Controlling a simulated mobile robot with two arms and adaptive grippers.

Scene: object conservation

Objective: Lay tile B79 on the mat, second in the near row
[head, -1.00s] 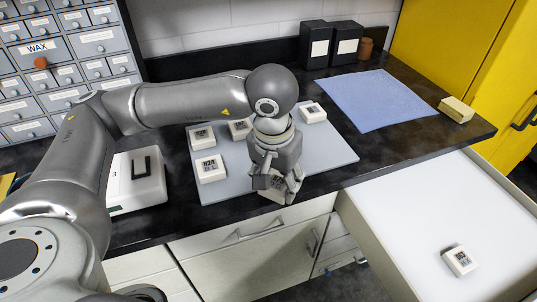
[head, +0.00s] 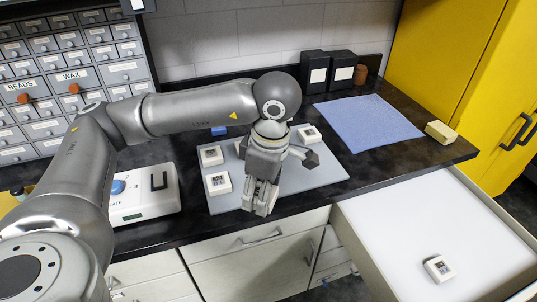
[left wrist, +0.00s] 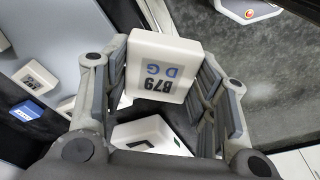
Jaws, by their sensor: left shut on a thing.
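My left gripper (head: 262,203) is shut on a white tile marked B79 (left wrist: 165,65), seen between the fingers in the left wrist view. In the head view the gripper points down over the near edge of the grey mat (head: 320,177), and the fingers mostly hide the tile. I cannot tell whether it touches the mat. One tile (head: 218,183) lies in the near row, left of the gripper. Another (head: 211,156) lies behind it, and one (head: 310,135) lies at the far right. My right gripper is out of view.
A white device with a blue knob (head: 117,187) stands left of the mat. A blue cloth (head: 367,124) and a yellowish block (head: 440,132) lie to the right. An open white drawer (head: 400,225) holds one tile (head: 438,268). A small blue object (head: 218,131) is behind the mat.

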